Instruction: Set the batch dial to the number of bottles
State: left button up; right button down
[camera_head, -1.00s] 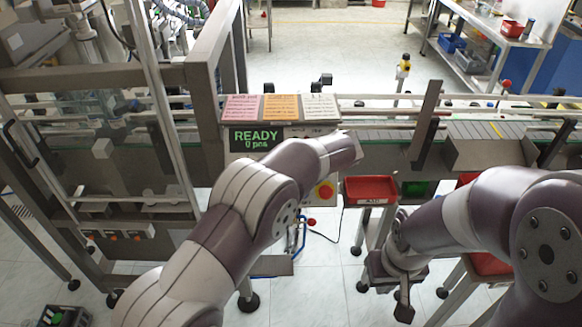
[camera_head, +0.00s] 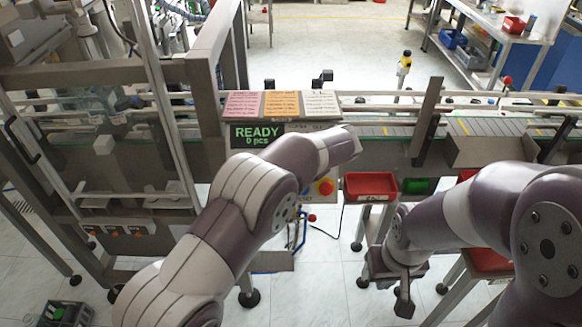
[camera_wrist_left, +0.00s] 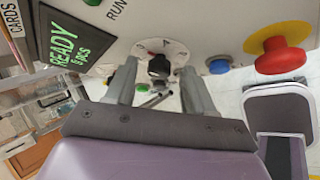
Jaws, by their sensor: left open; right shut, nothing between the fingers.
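The batch dial (camera_wrist_left: 158,66) is a black knob on a white numbered scale in the left wrist view. My left gripper (camera_wrist_left: 158,88) is open, with one finger on each side of the dial; I cannot tell whether either touches it. The knob's pointer is not clear. In the head view my left forearm hides the dial and the left gripper. My right gripper (camera_head: 403,292) is shut and empty, hanging low in front of the conveyor.
A blue button (camera_wrist_left: 219,66) and a red emergency stop on a yellow base (camera_wrist_left: 280,56) sit right of the dial. Pink, orange and white cards (camera_head: 281,104) stand above the display. A red tray (camera_head: 370,186) stands right of the panel. The conveyor (camera_head: 385,130) runs behind.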

pick_arm(q)
jog(key=b+v, duration=0.2)
jog(key=v, duration=1)
jog(key=shift+s+d+r, duration=0.15)
jog(key=shift+s+r, duration=0.05)
